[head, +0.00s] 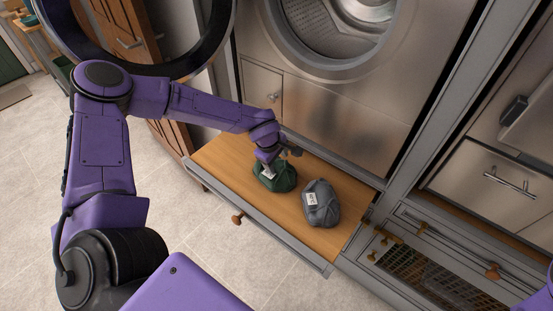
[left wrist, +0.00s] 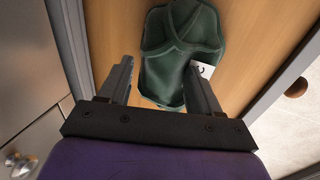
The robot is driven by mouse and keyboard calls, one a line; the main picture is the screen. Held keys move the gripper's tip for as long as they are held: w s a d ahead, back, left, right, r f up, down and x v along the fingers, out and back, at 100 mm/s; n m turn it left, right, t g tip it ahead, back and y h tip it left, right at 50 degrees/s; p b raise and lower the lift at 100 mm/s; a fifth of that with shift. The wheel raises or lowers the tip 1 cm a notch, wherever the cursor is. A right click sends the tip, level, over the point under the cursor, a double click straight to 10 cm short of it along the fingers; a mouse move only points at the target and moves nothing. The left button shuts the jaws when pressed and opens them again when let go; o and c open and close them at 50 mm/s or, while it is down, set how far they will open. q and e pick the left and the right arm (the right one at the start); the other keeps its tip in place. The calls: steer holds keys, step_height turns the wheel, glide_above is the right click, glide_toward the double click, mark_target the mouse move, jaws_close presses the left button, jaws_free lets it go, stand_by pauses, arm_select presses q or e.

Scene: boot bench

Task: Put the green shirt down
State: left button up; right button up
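The green shirt (head: 276,178), a folded dark green bundle with a white tag, rests on the wooden surface of the pulled-out drawer (head: 215,157). My left gripper (head: 270,162) is right above it. In the left wrist view the green shirt (left wrist: 180,45) lies beyond and between the fingers of the left gripper (left wrist: 160,66). These fingers stand wide apart; the right-hand one overlaps the shirt's edge in the picture, and a gap shows beside the left-hand one. I cannot tell whether that right-hand finger touches the cloth. My right gripper is out of view.
A grey folded bundle (head: 321,205) with a white tag lies on the drawer to the right of the shirt. A front-loading machine (head: 340,100) stands behind the drawer. A wire-mesh drawer (head: 425,275) is at the lower right. The drawer's left end is bare.

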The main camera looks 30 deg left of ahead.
mark_target(270, 176)
arm_select(q)
steer(key=v, duration=1.2)
steer(key=shift+r+p, duration=0.15)
steer(key=shift+p, duration=0.3)
stand_by(0.8)
